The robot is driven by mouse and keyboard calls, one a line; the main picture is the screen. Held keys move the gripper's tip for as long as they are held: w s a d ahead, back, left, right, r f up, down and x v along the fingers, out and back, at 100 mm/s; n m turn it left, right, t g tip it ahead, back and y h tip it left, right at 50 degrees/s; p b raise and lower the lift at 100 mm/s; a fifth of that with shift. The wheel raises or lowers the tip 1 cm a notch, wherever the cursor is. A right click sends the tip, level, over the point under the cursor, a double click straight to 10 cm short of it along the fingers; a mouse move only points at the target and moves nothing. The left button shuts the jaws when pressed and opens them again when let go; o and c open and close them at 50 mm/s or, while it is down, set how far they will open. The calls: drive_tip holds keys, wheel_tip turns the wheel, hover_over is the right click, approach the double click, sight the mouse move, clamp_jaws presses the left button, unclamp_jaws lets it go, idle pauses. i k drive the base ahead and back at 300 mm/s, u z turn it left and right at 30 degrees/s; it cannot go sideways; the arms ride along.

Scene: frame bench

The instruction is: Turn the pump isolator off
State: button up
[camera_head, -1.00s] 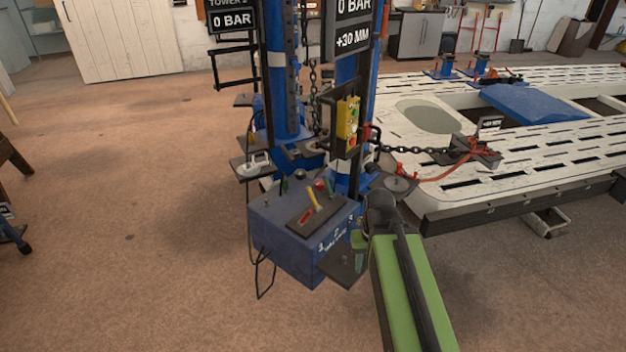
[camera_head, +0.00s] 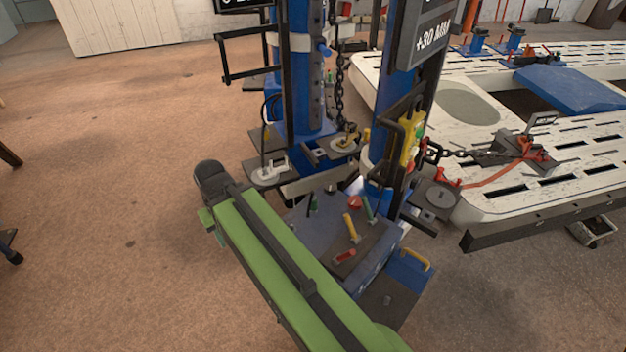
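The blue pump box (camera_head: 312,222) stands on the floor at the foot of the blue towers. My gripper is not visible.
Blue towers (camera_head: 297,85) with chains and small shelves rise behind the box. A yellow control pendant (camera_head: 410,145) hangs at the right tower. The white slotted frame bench (camera_head: 480,190) fills the right. A yellow-handled blue part (camera_head: 410,268) juts right of the box.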

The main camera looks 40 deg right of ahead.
sight(354, 202)
drive_tip(key=u, duration=0.05)
drive_tip(key=i, duration=0.95)
drive_tip(key=z, duration=0.25)
